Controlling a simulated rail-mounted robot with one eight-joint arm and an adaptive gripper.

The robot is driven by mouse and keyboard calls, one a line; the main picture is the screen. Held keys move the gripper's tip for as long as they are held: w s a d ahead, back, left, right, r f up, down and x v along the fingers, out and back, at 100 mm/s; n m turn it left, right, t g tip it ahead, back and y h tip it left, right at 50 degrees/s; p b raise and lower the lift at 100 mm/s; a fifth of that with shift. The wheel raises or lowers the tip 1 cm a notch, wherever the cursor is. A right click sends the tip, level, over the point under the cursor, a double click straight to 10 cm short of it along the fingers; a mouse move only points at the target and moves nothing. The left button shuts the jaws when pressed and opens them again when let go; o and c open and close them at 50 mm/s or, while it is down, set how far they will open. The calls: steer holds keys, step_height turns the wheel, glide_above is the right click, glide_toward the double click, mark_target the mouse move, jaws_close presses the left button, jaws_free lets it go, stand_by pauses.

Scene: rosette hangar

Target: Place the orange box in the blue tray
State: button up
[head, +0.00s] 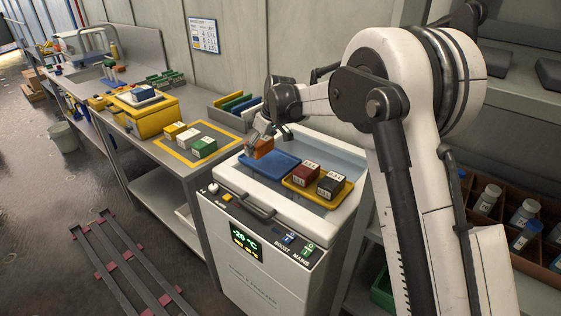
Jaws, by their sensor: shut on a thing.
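The orange box (261,149) is held in my gripper (262,139), which is shut on it. It hangs tilted at the left part of the blue tray (277,170); I cannot tell whether it touches the tray. The blue tray lies flat in the open top of a white freezer and otherwise looks empty. Part of the box is hidden by the gripper fingers.
A yellow tray (342,203) beside the blue one holds a dark red box (305,173) and a black box (331,185). The freezer's white rim (262,194) surrounds both.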

glide_above(277, 164)
steer(key=f, duration=0.3)
steer(key=d+f, duration=0.1)
steer(key=shift+s+f, duration=0.3)
steer(key=shift+s, duration=0.1)
steer(key=shift+f, duration=2.05)
steer(key=shift+f, duration=0.15)
steer(key=o, duration=1.3)
steer(key=shift+o, duration=0.2)
steer(key=v, duration=1.2)
